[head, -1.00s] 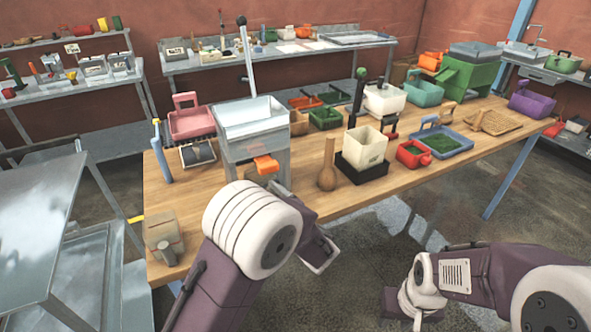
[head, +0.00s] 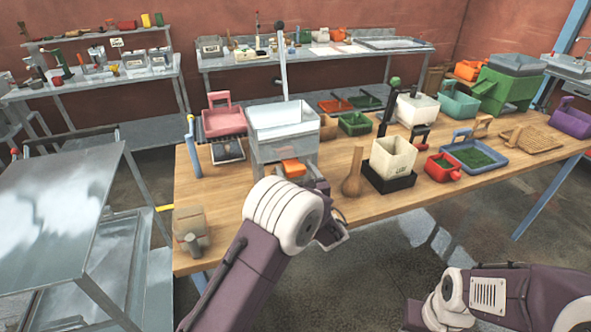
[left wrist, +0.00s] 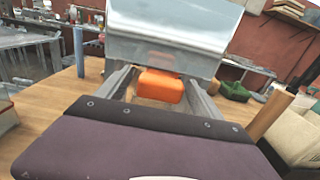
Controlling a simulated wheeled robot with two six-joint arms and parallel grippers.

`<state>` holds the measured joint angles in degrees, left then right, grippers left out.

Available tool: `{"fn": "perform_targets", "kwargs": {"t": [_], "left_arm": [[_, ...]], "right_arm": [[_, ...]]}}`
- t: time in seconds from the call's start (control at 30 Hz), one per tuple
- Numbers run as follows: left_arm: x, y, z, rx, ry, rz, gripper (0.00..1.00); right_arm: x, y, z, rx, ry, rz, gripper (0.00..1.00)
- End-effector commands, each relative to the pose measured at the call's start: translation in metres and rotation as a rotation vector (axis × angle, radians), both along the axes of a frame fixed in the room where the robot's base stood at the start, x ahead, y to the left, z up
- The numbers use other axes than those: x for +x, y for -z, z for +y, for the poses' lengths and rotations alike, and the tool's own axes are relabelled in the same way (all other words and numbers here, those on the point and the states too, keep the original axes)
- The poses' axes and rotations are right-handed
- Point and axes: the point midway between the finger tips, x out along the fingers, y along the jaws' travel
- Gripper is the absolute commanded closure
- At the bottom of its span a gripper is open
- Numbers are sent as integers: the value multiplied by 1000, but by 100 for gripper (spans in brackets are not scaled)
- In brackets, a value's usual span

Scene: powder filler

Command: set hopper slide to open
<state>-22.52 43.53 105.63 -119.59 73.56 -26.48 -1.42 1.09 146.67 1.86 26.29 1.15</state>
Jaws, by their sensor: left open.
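The hopper (head: 283,128) is a grey metal box with an open top and a tall lever, near the left part of the wooden table. Its orange slide tab (head: 293,168) sticks out low at the front. In the left wrist view the orange tab (left wrist: 160,86) sits under the hopper's shiny front wall (left wrist: 170,45). My left gripper (left wrist: 163,76) is open, with a grey finger on either side of the tab; I cannot tell whether they touch it. In the head view my wrist hides most of this gripper. My right arm shows at lower right, its gripper out of view.
A wooden pestle-like tool (head: 352,178) and a cream bin (head: 393,158) on a black base stand right of the hopper. A pink bin (head: 222,122) and a blue-handled post (head: 194,150) stand left. A tan block (head: 190,228) lies at the table's front left corner.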

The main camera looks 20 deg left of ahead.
Motion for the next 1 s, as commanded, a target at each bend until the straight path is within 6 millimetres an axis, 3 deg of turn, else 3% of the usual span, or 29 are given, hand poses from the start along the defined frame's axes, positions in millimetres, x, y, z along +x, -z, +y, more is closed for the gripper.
{"fn": "perform_targets", "kwargs": {"t": [0.1,0.13,0.3,0.4,0.57,0.8,1.0], "left_arm": [[0,0,0,0,0,0,24],[0,0,0,0,0,0,29],[0,0,0,0,0,0,76],[0,0,0,0,0,0,100],[-4,1,-4,-1,1,-1,100],[-33,1,-24,-1,3,0,100],[-37,0,-25,-1,0,1,100]], "right_arm": [[0,0,0,0,0,0,64],[0,0,0,0,0,0,64],[0,0,0,0,0,0,64],[0,0,0,0,0,0,64],[0,2,0,0,0,0,64],[0,8,0,0,0,0,64],[0,8,0,0,0,0,64]]}}
